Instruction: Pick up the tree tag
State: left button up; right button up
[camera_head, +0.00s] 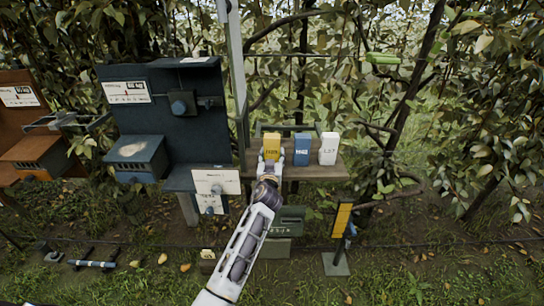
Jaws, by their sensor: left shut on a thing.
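A yellow block-like tag (272,142) stands at the left end of a row on a small wooden shelf (313,173). Its lettering is too small to read surely. My left gripper (269,160) is at the lower front of the yellow tag, its fingers closed on it. The fingers hide the tag's lower part, so I cannot tell whether it touches the shelf. A blue tag (302,149) and a white tag (328,148) stand upright to its right, apart from the gripper. My right gripper is not in view.
A dark blue station (168,105) with a knob stands left of the shelf, and a brown one (30,120) farther left. A metal post (236,70) rises behind the shelf. A yellow sign on a stand (341,220) is at lower right. Branches and leaves crowd behind.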

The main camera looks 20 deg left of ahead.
aim_at(275, 136)
pick_arm(q)
jog(key=shift+r, duration=4.95)
jog(key=shift+r, duration=0.1)
jog(key=shift+d+r+h, duration=0.3)
jog(key=shift+d+r, duration=0.25)
jog(key=shift+r, duration=0.2)
jog(key=shift+s+d+r+m+h, duration=0.7)
jog(key=shift+s+r, duration=0.45)
jog(key=shift+r, duration=1.6)
jog(key=shift+s+d+r+m+h, duration=0.45)
jog(key=shift+s+r+h, duration=0.6)
jog(key=shift+r, duration=1.65)
jog(key=s+a+f, duration=0.1)
jog(key=s+f, duration=0.4)
jog(key=f, duration=0.5)
jog(key=s+a+f, duration=0.1)
jog(key=s+f, duration=0.4)
jog(key=f, duration=0.6)
jog(key=s+a+f, duration=0.1)
jog(key=s+f, duration=0.4)
jog(key=f, duration=0.6)
jog(key=shift+s+a, duration=0.2)
jog(key=shift+a, duration=0.15)
